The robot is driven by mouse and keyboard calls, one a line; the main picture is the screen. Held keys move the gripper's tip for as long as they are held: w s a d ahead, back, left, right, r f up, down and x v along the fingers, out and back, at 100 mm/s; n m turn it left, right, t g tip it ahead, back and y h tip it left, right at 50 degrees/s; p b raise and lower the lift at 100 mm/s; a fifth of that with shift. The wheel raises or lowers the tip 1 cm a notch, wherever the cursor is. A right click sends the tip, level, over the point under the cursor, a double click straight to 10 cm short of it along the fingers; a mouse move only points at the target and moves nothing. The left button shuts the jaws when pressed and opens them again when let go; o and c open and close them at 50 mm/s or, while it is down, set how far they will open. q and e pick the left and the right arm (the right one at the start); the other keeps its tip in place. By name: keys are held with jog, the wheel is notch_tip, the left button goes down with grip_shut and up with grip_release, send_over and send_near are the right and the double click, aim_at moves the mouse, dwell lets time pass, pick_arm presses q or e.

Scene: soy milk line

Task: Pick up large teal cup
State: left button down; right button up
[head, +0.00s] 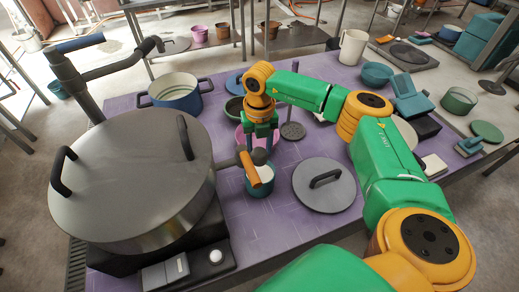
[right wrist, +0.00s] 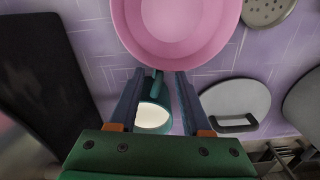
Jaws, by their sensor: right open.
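The large teal cup (head: 261,190) stands on the purple table just right of the big pot's base, partly hidden by the tap above it. Its inside looks white. In the right wrist view the cup (right wrist: 155,93) shows between the two fingers, with its handle towards the fingertips. My right gripper (head: 259,146) is open and points down beside the cup, on its far side; it also shows in the right wrist view (right wrist: 159,74). Nothing is seen clamped in it. My left gripper is not in view.
A large lidded steel pot (head: 130,180) stands at left, with an orange-handled tap (head: 249,168) over the cup. A pink bowl (right wrist: 178,55) lies beyond the fingertips. A grey lid (head: 324,190) lies right of the cup. A blue pot (head: 176,94) stands behind.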

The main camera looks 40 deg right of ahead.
jog(key=shift+f, duration=0.3)
grip_shut()
jog(key=shift+r, duration=0.1)
dwell(1.1)
